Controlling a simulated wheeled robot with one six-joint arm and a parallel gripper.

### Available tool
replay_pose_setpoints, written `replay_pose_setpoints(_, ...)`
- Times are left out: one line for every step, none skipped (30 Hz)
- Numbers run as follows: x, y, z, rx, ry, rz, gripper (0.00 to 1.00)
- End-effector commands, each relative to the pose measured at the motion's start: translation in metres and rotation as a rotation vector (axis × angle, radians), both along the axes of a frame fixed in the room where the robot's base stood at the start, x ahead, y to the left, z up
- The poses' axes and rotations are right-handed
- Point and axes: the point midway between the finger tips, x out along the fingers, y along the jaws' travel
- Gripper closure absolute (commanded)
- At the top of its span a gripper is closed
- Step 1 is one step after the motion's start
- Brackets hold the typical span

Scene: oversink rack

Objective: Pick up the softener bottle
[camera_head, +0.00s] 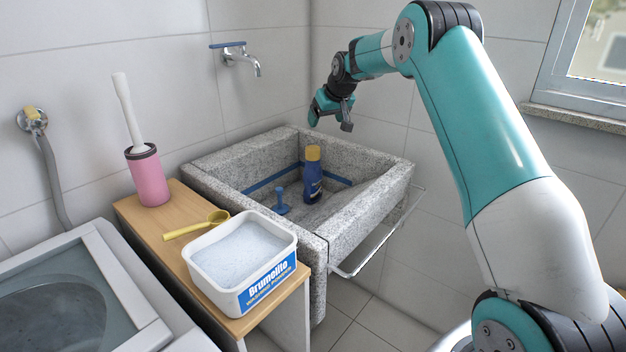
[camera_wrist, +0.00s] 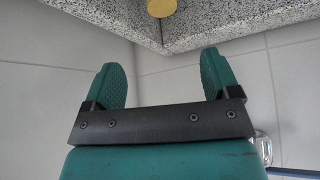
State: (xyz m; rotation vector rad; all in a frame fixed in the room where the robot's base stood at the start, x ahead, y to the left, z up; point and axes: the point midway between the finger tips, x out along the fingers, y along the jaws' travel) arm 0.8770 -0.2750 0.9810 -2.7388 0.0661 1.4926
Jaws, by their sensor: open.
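The softener bottle (camera_head: 312,176) is dark blue with a yellow cap and stands upright inside the grey granite sink (camera_head: 225,166). In the wrist view a round yellow cap (camera_wrist: 161,8) shows at the top edge, beside the granite rim; the rest of the bottle is out of that view. My gripper (camera_head: 330,118) is above the back part of the sink, higher than the bottle and apart from it. In the wrist view my gripper (camera_wrist: 165,82) has its two green fingers spread wide with nothing between them.
A blue plunger-like item (camera_head: 282,203) stands in the sink left of the bottle. A wall tap (camera_head: 240,60) is behind. A wooden stand (camera_head: 150,228) holds a white powder tub (camera_head: 240,258), yellow scoop (camera_head: 197,225) and pink brush holder (camera_head: 148,178). A metal rail (camera_head: 375,235) runs along the sink's front.

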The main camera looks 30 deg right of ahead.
Motion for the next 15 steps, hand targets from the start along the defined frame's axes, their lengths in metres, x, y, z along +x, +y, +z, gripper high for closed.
replay_pose_setpoints(0.005, 0.001, -0.01, 0.001, 0.005, 0.002, 0.18)
replay_pose_setpoints(0.009, 0.001, -0.015, 0.001, 0.005, 0.002, 0.18)
replay_pose_setpoints(0.014, 0.001, -0.024, 0.001, 0.005, 0.002, 0.18)
replay_pose_setpoints(0.018, 0.001, -0.03, 0.001, 0.006, 0.002, 0.18)
replay_pose_setpoints(0.022, 0.001, -0.035, 0.001, 0.005, 0.002, 0.18)
replay_pose_setpoints(0.027, 0.001, -0.043, 0.002, 0.005, 0.002, 0.18)
replay_pose_setpoints(0.03, 0.001, -0.049, 0.002, 0.005, 0.003, 0.18)
replay_pose_setpoints(0.034, 0.001, -0.054, 0.002, 0.004, 0.003, 0.18)
replay_pose_setpoints(0.039, 0.0, -0.061, 0.002, 0.004, 0.003, 0.18)
replay_pose_setpoints(0.042, 0.001, -0.066, 0.002, 0.004, 0.003, 0.18)
replay_pose_setpoints(0.044, 0.001, -0.071, 0.002, 0.004, 0.003, 0.18)
replay_pose_setpoints(0.048, 0.0, -0.075, 0.002, 0.003, 0.003, 0.18)
replay_pose_setpoints(0.05, 0.0, -0.078, 0.002, 0.003, 0.003, 0.18)
replay_pose_setpoints(0.051, 0.0, -0.08, 0.002, 0.002, 0.003, 0.18)
replay_pose_setpoints(0.053, 0.0, -0.084, 0.002, 0.003, 0.003, 0.18)
